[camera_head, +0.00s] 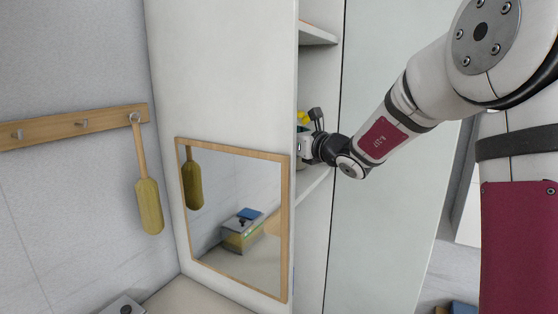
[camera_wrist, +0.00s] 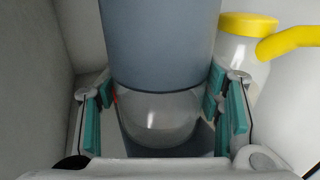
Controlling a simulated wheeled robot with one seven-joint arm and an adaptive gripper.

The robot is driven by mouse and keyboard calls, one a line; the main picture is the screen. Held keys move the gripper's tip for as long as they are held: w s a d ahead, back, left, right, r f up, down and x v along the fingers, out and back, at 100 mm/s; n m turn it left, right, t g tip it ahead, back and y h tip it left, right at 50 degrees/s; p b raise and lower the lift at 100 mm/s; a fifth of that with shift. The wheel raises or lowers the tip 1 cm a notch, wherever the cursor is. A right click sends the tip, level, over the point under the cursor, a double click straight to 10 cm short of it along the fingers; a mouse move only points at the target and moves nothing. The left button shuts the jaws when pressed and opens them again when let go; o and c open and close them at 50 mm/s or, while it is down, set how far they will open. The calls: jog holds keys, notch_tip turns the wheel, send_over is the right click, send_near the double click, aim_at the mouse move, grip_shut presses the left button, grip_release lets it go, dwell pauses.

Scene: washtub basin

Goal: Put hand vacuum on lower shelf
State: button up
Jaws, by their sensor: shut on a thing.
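My gripper (camera_head: 306,146) reaches into the open cabinet, between an upper shelf (camera_head: 317,36) and a lower shelf (camera_head: 314,181). In the wrist view, my gripper (camera_wrist: 163,108) is shut on the hand vacuum, its teal pads on either side of it. The hand vacuum (camera_wrist: 160,45) shows as a blue-grey cylinder with a clear section (camera_wrist: 160,118) at the near end. Its far end is cut off, and in the head view it is mostly hidden by the cabinet's side panel. I cannot tell whether it touches the shelf.
A pale wall is close on the left. A framed mirror (camera_head: 232,220) is on the cabinet side, and a wooden brush (camera_head: 149,205) hangs from a hook rail.

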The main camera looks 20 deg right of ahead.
jog(key=shift+w+a+f, duration=0.15)
jog(key=shift+f, duration=0.3)
jog(key=shift+w+a+f, duration=0.15)
jog(key=shift+f, duration=0.25)
jog(key=shift+f+p, duration=0.6)
jog(key=shift+f, duration=1.75)
jog(key=shift+w+a+f, duration=0.1)
jog(key=shift+a+f, duration=0.05)
jog(key=shift+f, duration=0.05)
jog(key=o, duration=1.4)
jog(key=shift+f, duration=0.2)
